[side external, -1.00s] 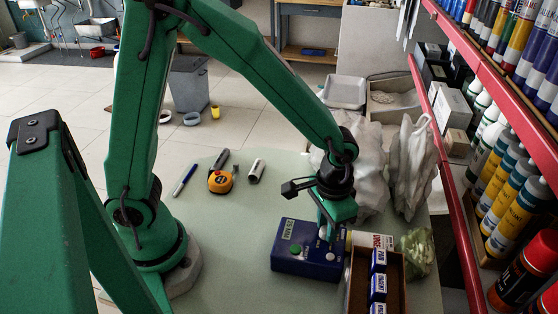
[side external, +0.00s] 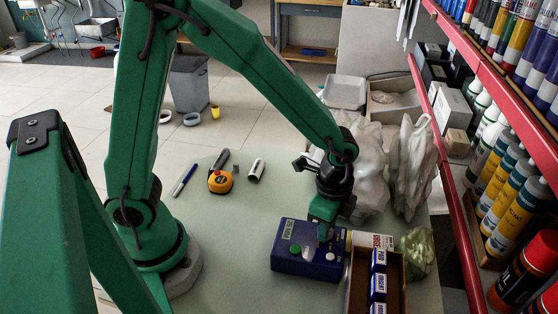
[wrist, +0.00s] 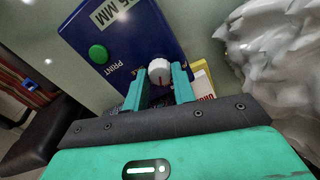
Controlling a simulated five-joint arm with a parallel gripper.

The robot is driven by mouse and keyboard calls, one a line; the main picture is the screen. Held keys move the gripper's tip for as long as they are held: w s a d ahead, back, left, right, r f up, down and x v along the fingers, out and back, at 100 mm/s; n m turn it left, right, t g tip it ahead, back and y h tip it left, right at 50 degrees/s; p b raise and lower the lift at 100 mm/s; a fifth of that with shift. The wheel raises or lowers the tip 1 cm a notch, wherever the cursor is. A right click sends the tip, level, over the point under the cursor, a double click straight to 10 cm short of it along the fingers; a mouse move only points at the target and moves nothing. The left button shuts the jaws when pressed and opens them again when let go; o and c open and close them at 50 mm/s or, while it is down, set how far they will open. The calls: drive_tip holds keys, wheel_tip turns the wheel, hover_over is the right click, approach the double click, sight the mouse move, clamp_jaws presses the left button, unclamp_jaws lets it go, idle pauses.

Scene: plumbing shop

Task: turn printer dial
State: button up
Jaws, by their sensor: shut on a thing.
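The blue printer (side external: 290,262) sits on the pale green table, with a green button (side external: 295,249) and a label on its top. In the wrist view its white dial (wrist: 159,70) with a red pointer line sits between the two green fingers of my gripper (wrist: 160,84). The fingers are shut on the dial. The pointer line points toward my gripper.
A brown box (side external: 391,295) with blue and white cartons stands close right of the printer. The table's front is clear.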

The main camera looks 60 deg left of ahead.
drive_tip(key=m, duration=0.7)
idle(0.4)
drive_tip(key=o, duration=1)
drive_tip(key=shift+r, duration=0.1)
drive_tip(key=shift+r, duration=3.85)
